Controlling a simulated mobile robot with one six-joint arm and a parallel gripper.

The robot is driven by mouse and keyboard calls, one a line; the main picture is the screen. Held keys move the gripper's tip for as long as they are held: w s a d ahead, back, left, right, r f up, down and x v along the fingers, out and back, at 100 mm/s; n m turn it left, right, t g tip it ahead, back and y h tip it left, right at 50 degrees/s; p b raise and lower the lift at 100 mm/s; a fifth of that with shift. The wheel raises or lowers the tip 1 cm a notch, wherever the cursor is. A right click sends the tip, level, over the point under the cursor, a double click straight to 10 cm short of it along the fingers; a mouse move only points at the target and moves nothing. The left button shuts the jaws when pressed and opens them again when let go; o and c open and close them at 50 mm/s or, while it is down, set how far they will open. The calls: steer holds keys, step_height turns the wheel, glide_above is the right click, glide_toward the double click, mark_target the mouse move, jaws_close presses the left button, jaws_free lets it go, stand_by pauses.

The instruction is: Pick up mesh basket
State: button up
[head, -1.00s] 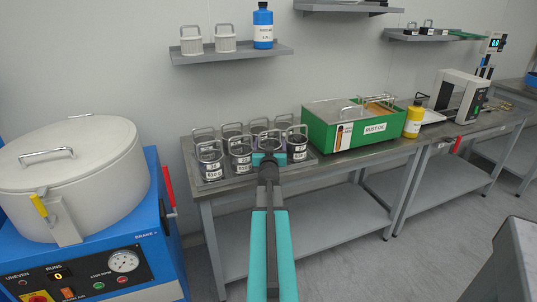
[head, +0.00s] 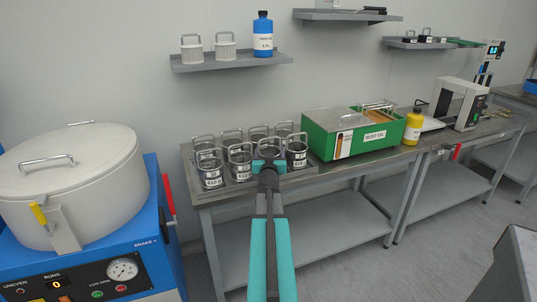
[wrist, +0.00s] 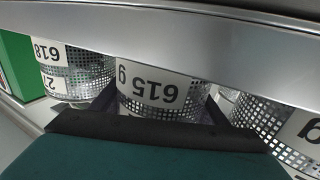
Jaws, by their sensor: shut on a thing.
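Several mesh baskets with wire handles and white number labels stand close together on a grey tray (head: 314,163) on the bench. My gripper (head: 268,165) is at the front row, between a labelled basket (head: 240,161) on its left and another (head: 297,154) on its right. In the wrist view, my gripper's dark fingers (wrist: 160,103) are shut on a mesh basket (wrist: 155,90) whose label, upside down, reads 615. In the head view my gripper hides most of this basket. I cannot tell whether it is off the tray.
Neighbouring baskets (wrist: 75,70) crowd both sides. A green rust-oil box (head: 370,138) and a yellow bottle (head: 413,127) stand to the right on the bench. A blue machine with a white drum (head: 70,180) is at the left. A wall shelf (head: 231,63) hangs above.

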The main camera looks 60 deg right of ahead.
step_height(320, 180, up, 4)
steer(key=shift+f+p, duration=0.1)
steer(key=shift+p, duration=0.7)
steer(key=v, duration=0.8)
steer(key=shift+s+d+b, duration=0.1)
steer(key=shift+s+b, duration=0.2)
steer(key=shift+s+r+p, duration=0.15)
steer(key=shift+r+p, duration=0.15)
steer(key=shift+p, duration=0.9)
steer(key=p, duration=0.3)
steer(key=shift+s+a, duration=0.2)
steer(key=shift+s, duration=0.05)
steer(key=p, duration=0.2)
steer(key=a+p, duration=0.1)
steer(key=p, duration=0.1)
steer(key=shift+s+r+p, duration=0.15)
steer(key=shift+s+p, duration=0.15)
steer(key=shift+p, duration=0.05)
steer(key=a+p, duration=0.1)
steer(key=p, duration=0.2)
steer(key=shift+s, duration=0.15)
steer(key=shift+s+a+p, duration=0.15)
steer(key=shift+a+p, duration=0.05)
steer(key=shift+p, duration=0.65)
